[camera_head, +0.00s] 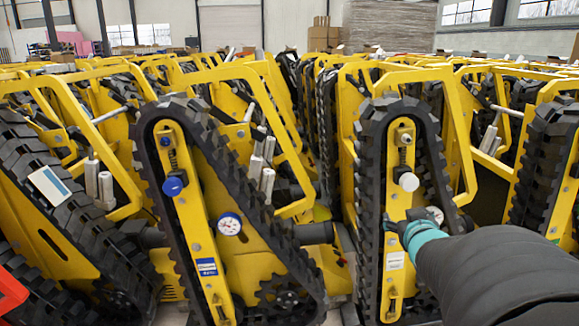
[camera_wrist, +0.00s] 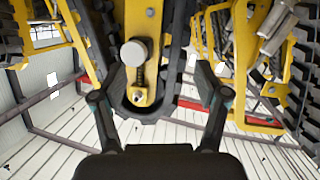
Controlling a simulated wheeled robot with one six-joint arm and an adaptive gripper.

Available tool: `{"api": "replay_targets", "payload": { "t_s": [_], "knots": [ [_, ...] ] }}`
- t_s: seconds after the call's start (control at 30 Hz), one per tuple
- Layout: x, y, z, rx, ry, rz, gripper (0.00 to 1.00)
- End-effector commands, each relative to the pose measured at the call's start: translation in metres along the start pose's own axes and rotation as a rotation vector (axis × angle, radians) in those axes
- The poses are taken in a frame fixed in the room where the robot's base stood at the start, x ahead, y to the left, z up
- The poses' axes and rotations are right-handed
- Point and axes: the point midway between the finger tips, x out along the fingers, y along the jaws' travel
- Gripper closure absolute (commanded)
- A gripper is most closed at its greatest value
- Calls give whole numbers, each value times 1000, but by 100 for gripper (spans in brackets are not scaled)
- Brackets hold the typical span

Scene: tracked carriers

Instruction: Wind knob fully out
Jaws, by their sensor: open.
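A pale grey round knob (camera_head: 408,181) sits on the yellow plate of the right-hand tracked carrier, below a small spring. The same knob (camera_wrist: 134,52) shows in the wrist view, left of centre between the spread fingers, with the spring and a bolt near it. My gripper (camera_wrist: 150,75) is open and empty, its two dark fingers apart on either side of the track end. In the head view my gripper (camera_head: 393,226) is just below the knob, in front of the carrier, partly hidden by my forearm. I cannot tell whether a finger touches the carrier.
The left tracked carrier (camera_head: 200,247) has a blue knob (camera_head: 172,186) and a round gauge (camera_head: 229,224). Another gauge (camera_head: 434,214) sits close beside my gripper. Black tracks and yellow frames crowd both sides. A narrow gap separates the two front carriers.

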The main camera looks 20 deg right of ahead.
Motion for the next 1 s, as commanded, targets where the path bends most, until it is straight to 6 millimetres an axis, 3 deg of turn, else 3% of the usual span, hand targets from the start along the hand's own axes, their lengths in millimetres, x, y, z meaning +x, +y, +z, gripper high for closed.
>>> {"api": "replay_targets", "payload": {
  "t_s": [0.03,0.1,0.33,0.63,1.0],
  "knots": [
    [6,18,-2,5,35,-2,26],
    [10,34,-4,7,95,-23,26],
    [10,63,-3,34,233,-99,26],
    [20,67,-6,46,277,-131,26],
    [82,58,-24,45,276,-132,26]
  ]
}}
